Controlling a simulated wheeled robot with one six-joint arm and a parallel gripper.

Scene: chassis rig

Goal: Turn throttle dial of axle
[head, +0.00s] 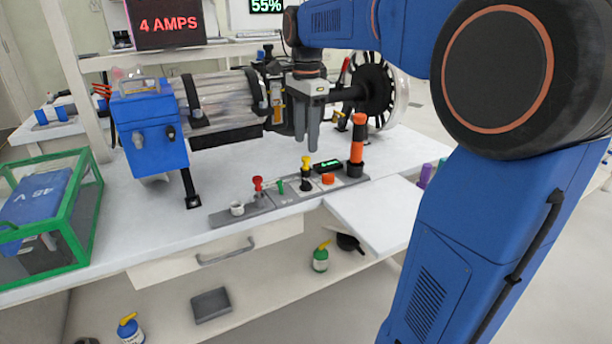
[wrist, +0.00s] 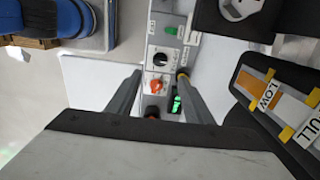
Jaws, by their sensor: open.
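A grey control panel (head: 240,214) lies along the front of the white bench. On it is an orange-red dial (head: 328,179), also in the wrist view (wrist: 157,86), beside a black round dial (wrist: 160,60). Their labels are too small to read, so I cannot tell which is the throttle dial. The axle assembly (head: 225,100) with its spoked wheel stands behind. My gripper (head: 307,143) is open and empty, pointing down above the panel. In the wrist view its fingers (wrist: 160,75) frame both dials, apart from them.
A yellow-topped knob (head: 306,162), a lit green display (head: 327,166), a red knob (head: 258,184) and a tall orange-black handle (head: 357,140) crowd the panel. A blue box (head: 150,125) and a green-framed case (head: 85,215) stand left. A bare white board (head: 375,212) extends in front.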

